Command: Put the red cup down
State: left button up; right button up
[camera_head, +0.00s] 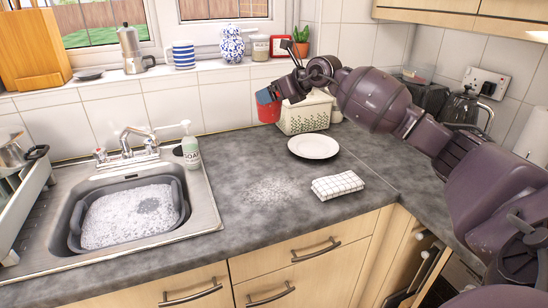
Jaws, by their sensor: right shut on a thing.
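The red cup (269,113) is at the back of the counter, just left of the cream patterned container (305,115). My right gripper (272,97) reaches in from the right and is shut on the cup near its top. The fingers cover part of the cup's upper side, and a small blue patch shows there. The cup looks about upright. I cannot tell whether its base touches the worktop (230,160). My left gripper is not in view.
A white plate (313,146) and a folded checked cloth (337,185) lie on the worktop. A soap bottle (191,153) stands by the sink (205,205), which holds a grey basin of suds (130,215). The worktop between sink and plate is clear apart from pale specks.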

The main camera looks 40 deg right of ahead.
aim_at(279, 112)
notch_tip(279, 112, down, 6)
jog(key=shift+s+f, duration=0.1)
jog(key=shift+s, duration=0.05)
notch_tip(279, 112, down, 14)
jog(key=shift+r+b, duration=0.1)
jog(key=shift+b, duration=0.45)
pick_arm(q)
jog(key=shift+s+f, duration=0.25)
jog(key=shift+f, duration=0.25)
pick_arm(e)
jog(key=o, duration=0.8)
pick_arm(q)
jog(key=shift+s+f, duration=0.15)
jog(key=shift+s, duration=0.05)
pick_arm(e)
jog(key=shift+o, duration=0.2)
